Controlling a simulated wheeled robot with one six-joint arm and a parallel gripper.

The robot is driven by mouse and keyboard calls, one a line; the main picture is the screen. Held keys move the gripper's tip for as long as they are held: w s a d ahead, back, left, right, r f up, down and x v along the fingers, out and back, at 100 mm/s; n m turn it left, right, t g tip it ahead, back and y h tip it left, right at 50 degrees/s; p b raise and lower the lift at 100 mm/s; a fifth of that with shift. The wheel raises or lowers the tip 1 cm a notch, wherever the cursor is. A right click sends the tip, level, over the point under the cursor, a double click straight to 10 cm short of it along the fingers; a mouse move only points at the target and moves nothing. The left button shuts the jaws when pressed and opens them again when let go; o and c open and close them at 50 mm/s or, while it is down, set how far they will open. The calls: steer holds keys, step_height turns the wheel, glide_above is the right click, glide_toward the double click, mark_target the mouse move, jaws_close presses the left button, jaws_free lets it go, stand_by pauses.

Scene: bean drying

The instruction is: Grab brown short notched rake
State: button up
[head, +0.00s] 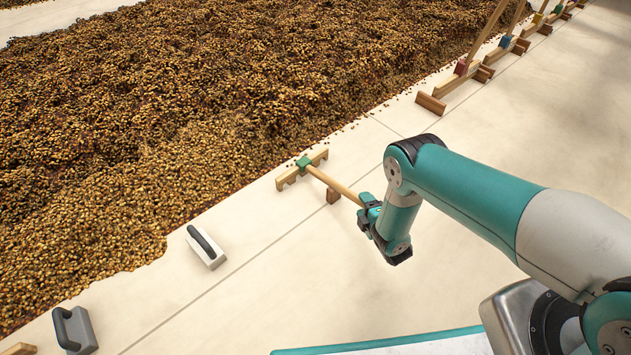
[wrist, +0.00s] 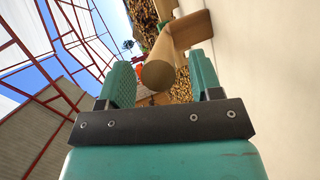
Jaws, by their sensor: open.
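A short rake with a pale wooden, notched head (head: 302,170) and a green collar lies beside the bean bed in the head view. Its tan handle (head: 335,184) slopes across a small brown block (head: 333,196) toward my gripper (head: 368,212). In the wrist view, the round end of the handle (wrist: 158,74) shows between the two teal fingers of my gripper (wrist: 163,80). The fingers are apart, with a visible gap on each side of the handle. The exact depth of the handle end between the fingers is hard to tell.
A broad bed of beans (head: 200,90) fills the upper left. A white float tool (head: 206,246) and a grey one (head: 75,330) lie at lower left. Several other rakes, one with a red collar (head: 461,67), stand in a row at upper right. Pale floor around my gripper is clear.

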steer(key=shift+w+a+f+b, duration=0.2)
steer(key=shift+w+f+b, duration=0.5)
steer(key=shift+b, duration=0.45)
steer(key=shift+w+a+r+b, duration=0.1)
steer(key=shift+w+r+b, duration=0.25)
steer(key=shift+w+b, duration=0.1)
jaws_close()
